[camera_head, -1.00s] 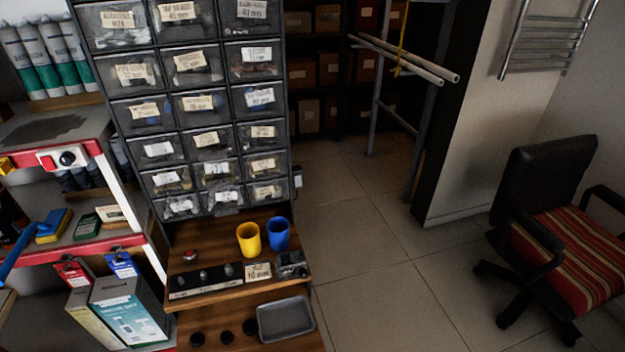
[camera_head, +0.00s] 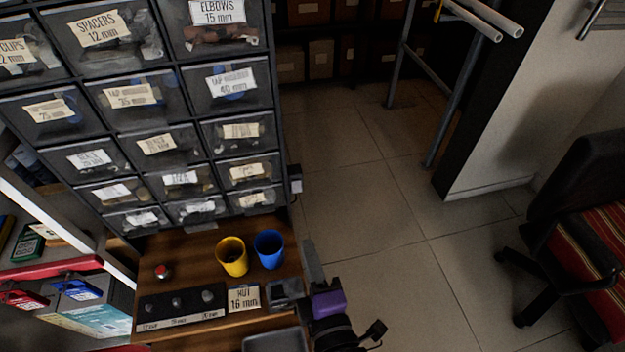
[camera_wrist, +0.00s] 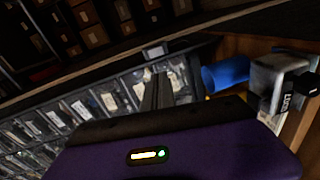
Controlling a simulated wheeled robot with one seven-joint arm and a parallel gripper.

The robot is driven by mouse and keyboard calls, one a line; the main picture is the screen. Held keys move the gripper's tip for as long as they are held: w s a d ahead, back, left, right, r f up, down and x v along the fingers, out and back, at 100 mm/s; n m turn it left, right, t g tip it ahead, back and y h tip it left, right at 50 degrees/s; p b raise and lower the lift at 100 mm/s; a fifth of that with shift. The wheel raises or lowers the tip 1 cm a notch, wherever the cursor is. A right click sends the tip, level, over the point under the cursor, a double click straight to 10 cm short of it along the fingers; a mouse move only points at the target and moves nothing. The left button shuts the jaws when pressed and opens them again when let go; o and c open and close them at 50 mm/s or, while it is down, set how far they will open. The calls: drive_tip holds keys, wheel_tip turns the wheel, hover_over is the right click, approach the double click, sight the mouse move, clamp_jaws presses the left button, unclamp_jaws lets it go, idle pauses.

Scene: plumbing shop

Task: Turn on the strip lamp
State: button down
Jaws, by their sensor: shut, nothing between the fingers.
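I cannot make out a strip lamp in either view. A small pale box (camera_head: 295,178) is fixed to the right side of the drawer cabinet and may be a switch; what looks like the same box (camera_wrist: 154,51) shows in the wrist view, just beyond my fingertips. My gripper (camera_head: 309,246) is shut and empty, right of the workbench, with its purple body below. In the head view its fingertips are below the pale box. In the wrist view my gripper (camera_wrist: 159,76) points toward the box; I cannot tell whether they touch.
The drawer cabinet (camera_head: 170,120) stands over a wooden bench (camera_head: 200,250) with a yellow cup (camera_head: 232,257), a blue cup (camera_head: 268,250), a red button (camera_head: 163,271) and a label card (camera_head: 243,298). Tiled floor (camera_head: 370,220) is clear to the right, before the chair (camera_head: 580,235).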

sight(297, 191)
drive_tip(key=shift+w+d+f+n+h, duration=0.2)
drive_tip(key=shift+d+f+n+h, duration=0.1)
drive_tip(key=shift+d+n, duration=0.15)
drive_tip(key=shift+r, duration=0.1)
drive_tip(key=p+x, duration=0.1)
drive_tip(key=x, duration=1.2)
drive_tip(key=shift+w+a, duration=0.1)
drive_tip(key=shift+w, duration=0.3)
drive_tip(key=shift+a+f+b, duration=0.1)
drive_tip(key=shift+f+b, duration=0.2)
drive_tip(key=shift+b, duration=0.2)
drive_tip(key=shift+w+r+b, duration=0.15)
drive_tip(key=shift+b, duration=0.2)
